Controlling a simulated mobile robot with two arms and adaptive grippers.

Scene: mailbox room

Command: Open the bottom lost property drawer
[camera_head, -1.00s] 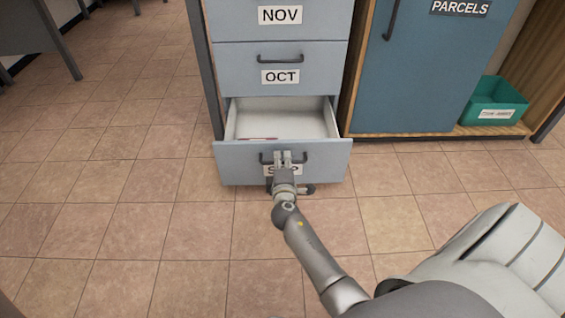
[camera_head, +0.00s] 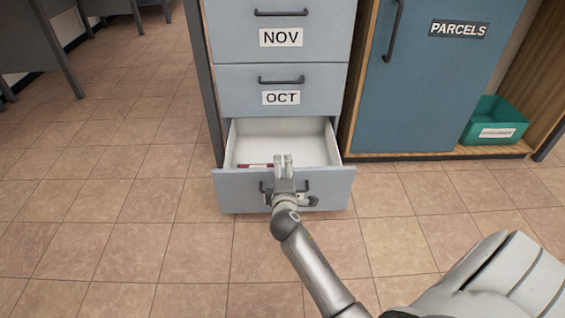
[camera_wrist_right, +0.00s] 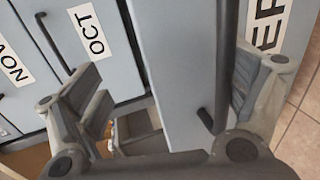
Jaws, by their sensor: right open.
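The bottom drawer, a pale blue-grey drawer (camera_head: 233,190) under the OCT drawer, stands pulled out, with its white inside showing. Its dark bar handle (camera_head: 305,186) is partly hidden by my right gripper (camera_head: 284,162). The fingertips reach up past the front's top edge. In the right wrist view the handle (camera_wrist_right: 226,60) and the drawer front (camera_wrist_right: 175,55) lie between the spread fingers of my open right gripper (camera_wrist_right: 170,100). I cannot tell whether a finger touches the handle. The label, ending in "EP" (camera_wrist_right: 268,22), shows there too. My left gripper is out of view.
A thin red item (camera_head: 254,166) lies in the open drawer. The OCT drawer (camera_head: 235,90) and NOV drawer (camera_head: 232,40) above are shut. A blue PARCELS door (camera_head: 425,95) and a green bin (camera_head: 500,115) stand right. Tiled floor (camera_head: 130,190) is clear at left.

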